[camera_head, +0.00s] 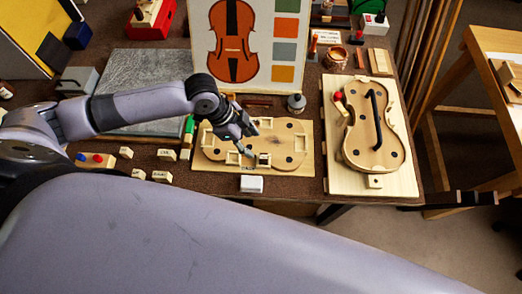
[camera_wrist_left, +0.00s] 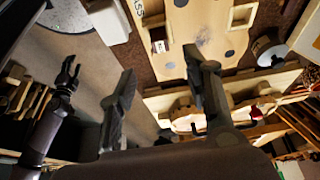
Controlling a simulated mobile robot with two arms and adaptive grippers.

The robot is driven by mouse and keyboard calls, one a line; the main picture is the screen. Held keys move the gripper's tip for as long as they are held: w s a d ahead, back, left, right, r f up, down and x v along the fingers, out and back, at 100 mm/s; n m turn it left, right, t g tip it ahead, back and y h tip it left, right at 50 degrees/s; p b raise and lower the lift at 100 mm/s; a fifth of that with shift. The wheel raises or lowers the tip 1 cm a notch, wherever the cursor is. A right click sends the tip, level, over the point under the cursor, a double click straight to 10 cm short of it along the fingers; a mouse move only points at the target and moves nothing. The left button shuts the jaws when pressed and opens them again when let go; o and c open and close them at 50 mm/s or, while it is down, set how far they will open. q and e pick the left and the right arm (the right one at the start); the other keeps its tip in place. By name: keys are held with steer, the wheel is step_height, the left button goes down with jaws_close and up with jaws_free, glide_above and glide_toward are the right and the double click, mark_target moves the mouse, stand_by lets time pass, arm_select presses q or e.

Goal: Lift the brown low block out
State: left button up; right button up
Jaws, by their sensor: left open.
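The pale wooden violin mould board (camera_head: 300,168) lies near the table's front edge, with several small blocks and openings in its violin outline. I cannot single out the brown low block for certain; the arm and gripper cover part of the board. My left gripper (camera_head: 246,142) is over the board's middle, pointing down. In the left wrist view its two fingers (camera_wrist_left: 160,88) are apart with nothing between them. The board also shows there at the top (camera_wrist_left: 205,20). My right gripper (camera_wrist_left: 70,75) appears at the left of the left wrist view, its small fingers apart and empty.
A pale board with a violin body and a dark curved bar (camera_head: 376,120) lies to the right. Several small labelled blocks (camera_head: 162,176) lie at the front left. A white block (camera_head: 251,184) sits before the mould. A violin chart (camera_head: 285,75) stands behind.

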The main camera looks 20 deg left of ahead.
arm_select(q)
glide_above(263, 156)
steer(key=a, duration=0.2)
steer(key=f, duration=0.5)
steer(key=shift+s+p, duration=0.3)
steer(key=shift+s, duration=0.1)
steer(key=x, duration=0.4)
steer(key=shift+d, duration=0.1)
steer(key=shift+f, duration=0.25)
arm_select(e)
steer(key=shift+w+r, duration=0.35)
steer(key=shift+w, duration=0.25)
steer(key=shift+w+r, duration=0.3)
steer(key=shift+w, duration=0.3)
steer(key=shift+t, duration=0.3)
arm_select(q)
steer(key=shift+w, duration=0.1)
steer(key=c, duration=0.3)
jaws_close()
arm_select(e)
steer(key=shift+w+a, duration=0.1)
steer(key=shift+w, duration=0.35)
